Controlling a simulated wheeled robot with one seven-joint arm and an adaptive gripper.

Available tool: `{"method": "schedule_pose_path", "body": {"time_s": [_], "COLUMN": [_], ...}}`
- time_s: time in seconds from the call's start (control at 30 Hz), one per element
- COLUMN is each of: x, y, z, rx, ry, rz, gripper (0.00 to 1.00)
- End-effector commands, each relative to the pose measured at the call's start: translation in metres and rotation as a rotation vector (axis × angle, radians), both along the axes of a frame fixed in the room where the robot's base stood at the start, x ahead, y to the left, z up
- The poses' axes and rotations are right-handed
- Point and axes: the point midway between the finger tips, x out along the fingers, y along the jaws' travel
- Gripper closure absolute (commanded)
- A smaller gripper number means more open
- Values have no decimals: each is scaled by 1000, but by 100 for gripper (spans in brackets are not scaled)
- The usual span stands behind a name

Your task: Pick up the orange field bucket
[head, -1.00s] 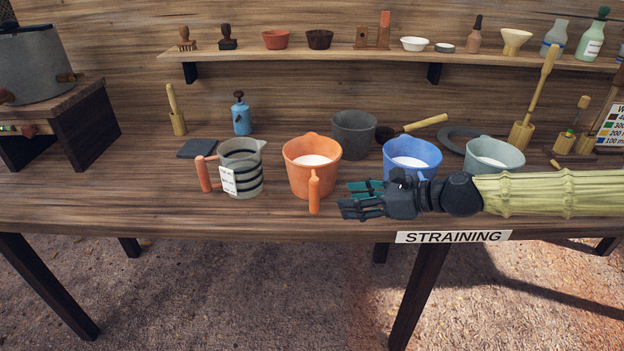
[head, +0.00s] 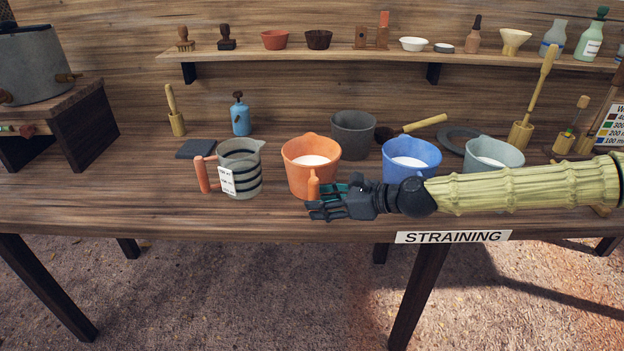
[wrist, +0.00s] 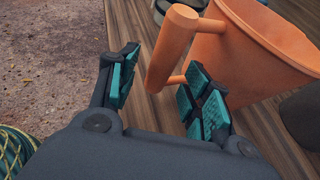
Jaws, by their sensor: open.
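The orange field bucket (head: 308,163) stands upright on the table and holds something white. Its orange handle (wrist: 172,47) points toward the front edge of the table. My gripper (head: 325,200) is at the handle in the head view and hides the handle's lower part. In the wrist view my gripper (wrist: 157,90) is open, with teal-padded fingers. The handle is between or just beyond the fingertips, with one finger on the bucket side. I cannot tell whether either finger touches it.
A striped measuring jug (head: 241,172) stands left of the bucket. A blue bucket (head: 410,155) and a grey-green bucket (head: 493,152) stand to the right, and a dark grey bucket (head: 353,134) stands behind. The table's front edge is close below my gripper.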

Motion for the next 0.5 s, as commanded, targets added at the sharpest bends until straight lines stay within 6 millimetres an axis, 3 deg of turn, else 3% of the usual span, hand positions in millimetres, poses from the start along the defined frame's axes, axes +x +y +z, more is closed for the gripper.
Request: {"method": "schedule_pose_path", "body": {"time_s": [0.33,0.5], "x": [2,2], "y": [5,5], "z": [-2,-2], "rx": [0,0], "ry": [0,0], "rz": [0,0], "gripper": [51,80]}}
